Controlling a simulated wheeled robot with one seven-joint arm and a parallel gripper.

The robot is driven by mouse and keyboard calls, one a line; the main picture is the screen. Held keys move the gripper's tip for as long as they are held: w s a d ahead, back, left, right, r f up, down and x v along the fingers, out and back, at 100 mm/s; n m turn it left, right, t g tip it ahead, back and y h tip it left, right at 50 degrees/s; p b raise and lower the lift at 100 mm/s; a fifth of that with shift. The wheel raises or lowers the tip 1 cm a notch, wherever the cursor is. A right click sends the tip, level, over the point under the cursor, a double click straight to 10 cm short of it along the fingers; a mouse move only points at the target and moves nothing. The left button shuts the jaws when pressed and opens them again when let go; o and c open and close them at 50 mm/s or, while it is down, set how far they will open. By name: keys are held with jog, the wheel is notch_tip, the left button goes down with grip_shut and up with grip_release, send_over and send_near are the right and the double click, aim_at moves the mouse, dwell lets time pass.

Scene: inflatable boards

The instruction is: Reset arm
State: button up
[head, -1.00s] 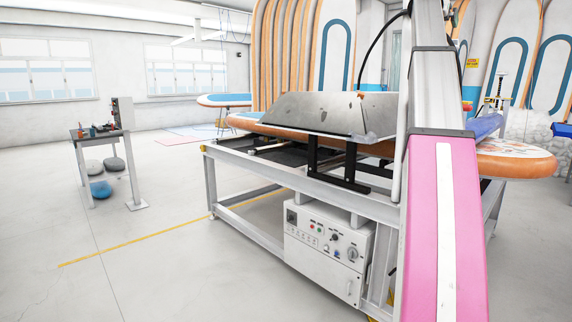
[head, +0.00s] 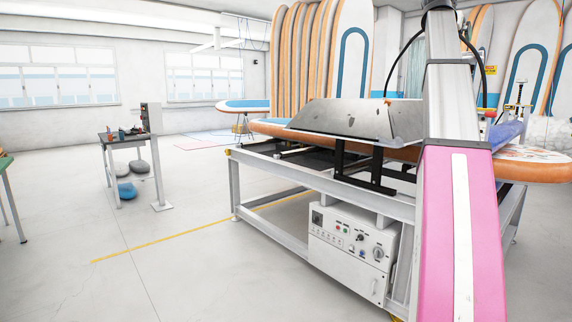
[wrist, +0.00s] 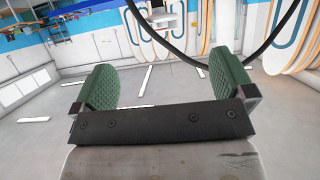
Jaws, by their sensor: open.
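My gripper (wrist: 168,88) shows in the wrist view with its two green textured fingers wide apart. It is open and nothing is between the fingers. Beyond them are the pale floor, a wall and standing boards. In the head view my pink and grey arm rises at the right, and the gripper itself is out of that picture.
A metal-framed machine table (head: 283,225) with a white control box (head: 347,250) stands close ahead, behind my arm. An orange-edged board (head: 540,168) lies on it. A small tool table (head: 125,140) stands at the left. Tall boards (head: 352,60) lean at the back.

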jog(key=w+a+f+n+g+y, duration=0.1)
jog(key=w+a+f+y, duration=0.2)
jog(key=f, duration=1)
jog(key=w+a+f+n, duration=0.25)
jog(key=a+f, duration=0.25)
jog(key=f, duration=0.9)
jog(key=w+a+f+n+g+y, duration=0.1)
jog(key=w+a+f+y, duration=0.15)
jog(key=f, duration=1.05)
jog(key=s+a+f+n+g+y, duration=0.15)
jog(key=a+f, duration=0.35)
jog(key=f, duration=0.7)
jog(key=s+a+f, duration=0.2)
jog(key=a+f, duration=0.4)
jog(key=f, duration=0.5)
jog(key=s+a+f+n+g+y, duration=0.1)
jog(key=s+a+f, duration=0.4)
jog(key=s+f, duration=0.3)
jog(key=s+a+f+n+g+y, duration=0.1)
jog(key=s+a+f+g, duration=0.1)
jog(key=s+a+f, duration=0.3)
jog(key=s+a+f+n+g+y, duration=0.1)
jog(key=s+a+f, duration=0.4)
jog(key=s+f, duration=0.6)
notch_tip(320, 180, down, 6)
jog(key=shift+a+f+n+g, duration=0.25)
jog(key=shift+a+n+g, duration=0.05)
jog(key=shift+g, duration=0.25)
jog(key=shift+d, duration=0.1)
